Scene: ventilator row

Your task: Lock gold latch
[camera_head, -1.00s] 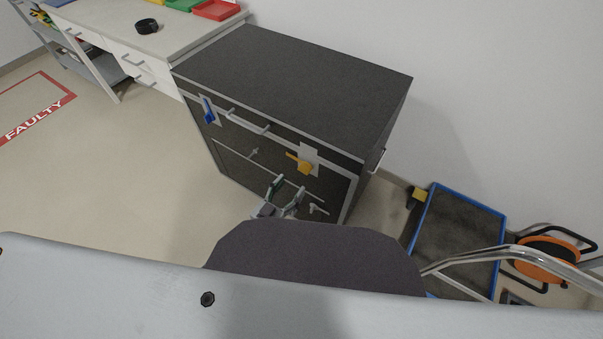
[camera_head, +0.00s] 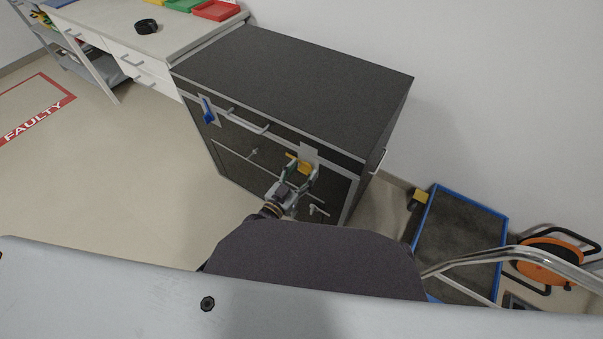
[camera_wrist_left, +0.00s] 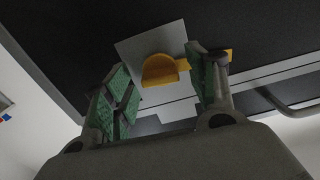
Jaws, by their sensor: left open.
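The gold latch (camera_head: 298,163) is a yellow turn piece on a light plate at the upper right of the dark cabinet's front. In the left wrist view, the gold latch (camera_wrist_left: 160,69) shows its rounded body between my fingers, and its arm points right, passing behind the right finger. My left gripper (camera_head: 300,174) is open at the latch, one finger to each side; the left wrist view also shows the left gripper (camera_wrist_left: 165,85) with green finger pads. I cannot tell whether a finger touches the latch. My right gripper is not in view.
The dark cabinet (camera_head: 300,80) also carries a blue latch (camera_head: 208,112) at left and bar handles. A white bench (camera_head: 150,38) with trays stands at upper left. A blue-rimmed cart (camera_head: 467,190) and an orange cable reel (camera_head: 548,262) are at right.

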